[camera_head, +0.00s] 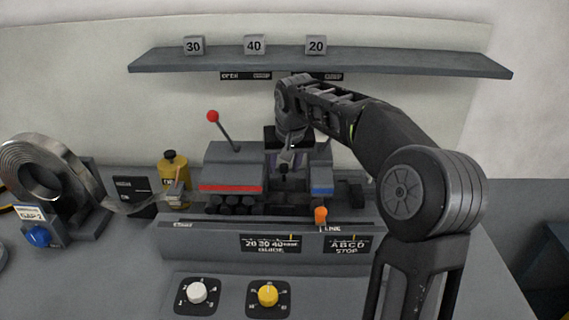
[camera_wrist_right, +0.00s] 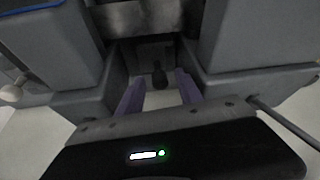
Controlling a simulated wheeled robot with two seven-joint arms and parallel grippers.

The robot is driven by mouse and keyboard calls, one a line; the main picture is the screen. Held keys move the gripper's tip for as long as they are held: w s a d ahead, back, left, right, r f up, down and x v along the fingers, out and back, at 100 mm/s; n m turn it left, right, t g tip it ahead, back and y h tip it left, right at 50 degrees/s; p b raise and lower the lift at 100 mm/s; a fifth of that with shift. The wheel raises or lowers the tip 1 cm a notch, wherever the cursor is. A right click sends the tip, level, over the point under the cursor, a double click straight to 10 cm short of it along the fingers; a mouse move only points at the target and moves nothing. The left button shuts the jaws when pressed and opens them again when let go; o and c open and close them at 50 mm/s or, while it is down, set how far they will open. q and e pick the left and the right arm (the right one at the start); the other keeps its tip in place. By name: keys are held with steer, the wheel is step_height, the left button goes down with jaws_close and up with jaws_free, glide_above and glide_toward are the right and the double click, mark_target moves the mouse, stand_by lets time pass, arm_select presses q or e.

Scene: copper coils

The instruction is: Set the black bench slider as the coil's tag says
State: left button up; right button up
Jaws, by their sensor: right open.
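The metal coil (camera_head: 42,168) stands at the far left, its strip running right toward the bench machine. Its white tag (camera_head: 31,214) hangs low in front; the small print looks like "GAP 2", but I cannot read it surely. My right gripper (camera_head: 288,150) is over the middle gap of the machine, pointing down. In the wrist view its two purple fingers (camera_wrist_right: 158,95) are open, with a black knob (camera_wrist_right: 158,76) between and beyond them. That knob may be the black slider; it also shows dark in the head view (camera_head: 284,171). My left gripper is out of view.
The grey machine (camera_head: 232,160) has a red-balled lever (camera_head: 213,117) and an orange knob (camera_head: 320,214). Guide and stop plates are on its front. White (camera_head: 197,291) and yellow (camera_head: 268,294) dials lie before it. A shelf (camera_head: 400,62) carries blocks 30, 40 and 20.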

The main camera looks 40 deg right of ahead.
jaws_close()
stand_by(0.4)
stand_by(0.9)
steer(key=shift+s+a+f+b, duration=0.1)
steer(key=shift+s+a+b, duration=0.2)
steer(key=shift+b, duration=0.15)
steer(key=shift+s+r, duration=0.1)
steer(key=shift+r, duration=0.1)
jaws_free()
